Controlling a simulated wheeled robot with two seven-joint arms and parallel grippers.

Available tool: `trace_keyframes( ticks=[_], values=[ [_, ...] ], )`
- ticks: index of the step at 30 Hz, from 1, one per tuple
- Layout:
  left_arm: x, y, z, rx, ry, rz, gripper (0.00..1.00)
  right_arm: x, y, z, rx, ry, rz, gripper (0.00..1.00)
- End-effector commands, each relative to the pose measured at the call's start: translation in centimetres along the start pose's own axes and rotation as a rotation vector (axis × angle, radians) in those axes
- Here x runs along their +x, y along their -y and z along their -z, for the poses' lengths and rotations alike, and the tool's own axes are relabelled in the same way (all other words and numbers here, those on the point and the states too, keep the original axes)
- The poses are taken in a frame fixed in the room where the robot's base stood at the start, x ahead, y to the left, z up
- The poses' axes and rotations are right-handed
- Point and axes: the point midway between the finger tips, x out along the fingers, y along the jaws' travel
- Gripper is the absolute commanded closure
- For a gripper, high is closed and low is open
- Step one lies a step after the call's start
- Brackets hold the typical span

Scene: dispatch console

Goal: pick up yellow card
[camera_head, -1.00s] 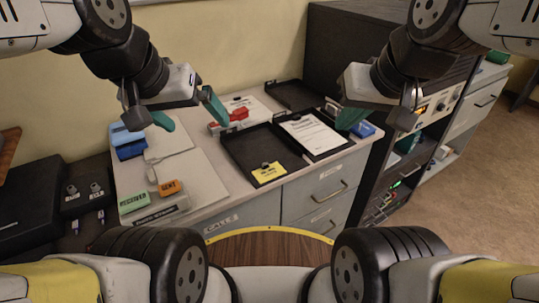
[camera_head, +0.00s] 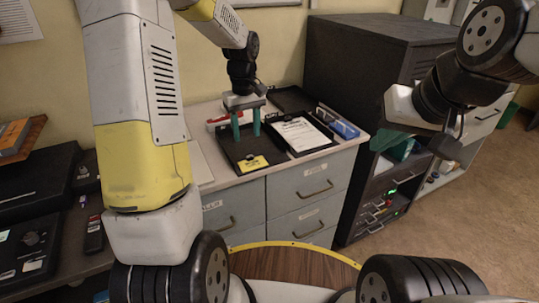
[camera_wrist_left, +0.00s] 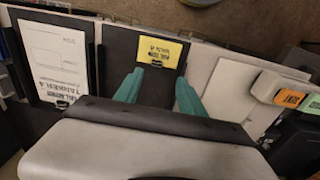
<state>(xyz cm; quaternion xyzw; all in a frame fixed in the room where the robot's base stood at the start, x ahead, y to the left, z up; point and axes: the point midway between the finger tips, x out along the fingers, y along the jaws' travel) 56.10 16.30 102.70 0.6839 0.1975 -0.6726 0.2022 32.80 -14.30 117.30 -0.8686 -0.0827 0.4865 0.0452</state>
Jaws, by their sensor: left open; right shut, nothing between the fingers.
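The yellow card (camera_head: 253,164) lies at the front end of a black tray (camera_head: 232,152), with a dark clip at its edge. The left wrist view shows the card (camera_wrist_left: 157,53) with black print, just beyond the fingertips. My left gripper (camera_head: 247,137) points down over the tray with its two teal fingers spread and nothing between them. In the left wrist view the open fingers (camera_wrist_left: 159,78) are lined up with the card, apart from it. My right gripper (camera_head: 379,140) is shut and empty at the right, in front of the dark cabinet.
A second black tray with a white sheet (camera_head: 300,134) stands right of the card's tray. A blue object (camera_head: 345,130) lies beside it, and a red one (camera_head: 218,120) behind. Grey drawers (camera_head: 300,187) are below. In the left wrist view an orange-labelled block (camera_wrist_left: 289,97) is at the right.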

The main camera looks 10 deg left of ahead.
Motion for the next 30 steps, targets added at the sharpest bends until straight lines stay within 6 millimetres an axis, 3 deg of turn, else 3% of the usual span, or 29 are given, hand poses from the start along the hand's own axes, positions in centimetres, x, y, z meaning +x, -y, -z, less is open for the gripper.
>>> trace_keyframes(
  ticks=[21,30],
  values=[
    [8.5,-0.4,0.7,-0.022,0.015,0.012,0.53,0.0,0.0,0.0,0.000,0.000,0.000,1.00],
    [8.9,-0.4,0.7,-0.022,0.013,0.011,0.53,0.0,0.0,0.0,0.000,0.000,0.000,1.00]
  ],
)
